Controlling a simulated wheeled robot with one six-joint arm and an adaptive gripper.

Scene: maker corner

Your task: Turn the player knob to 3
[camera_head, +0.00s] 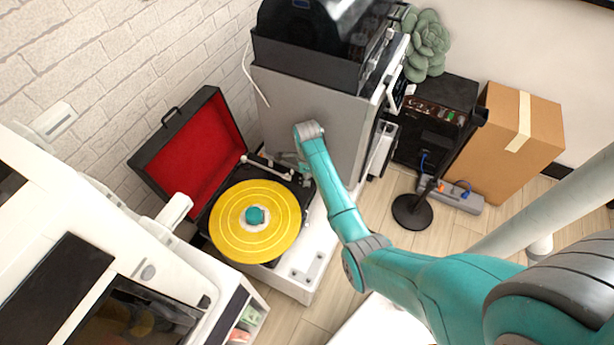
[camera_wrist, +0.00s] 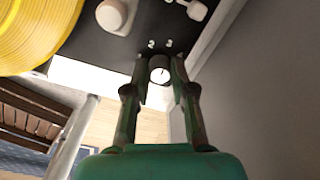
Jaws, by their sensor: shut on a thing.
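The record player has an open red-lined lid (camera_head: 205,150) and a yellow record (camera_head: 255,235) on its turntable. The yellow record (camera_wrist: 35,35) also fills the upper left of the wrist view. The player knob (camera_wrist: 158,75) is small, with a pale face and a short dark mark whose exact aim I cannot tell. The numbers 2 and 3 show on the dark deck just beyond it. My gripper (camera_wrist: 159,66) is shut on the knob, one finger on each side. In the head view, my arm hides the knob and most of my gripper.
A grey cabinet (camera_head: 310,115) stands close beside the player and my wrist. The tonearm (camera_head: 267,165) lies near the deck's back. A white machine (camera_head: 60,240) stands left, and a black stand (camera_head: 412,210) and cardboard box (camera_head: 515,135) right. Some floor between is clear.

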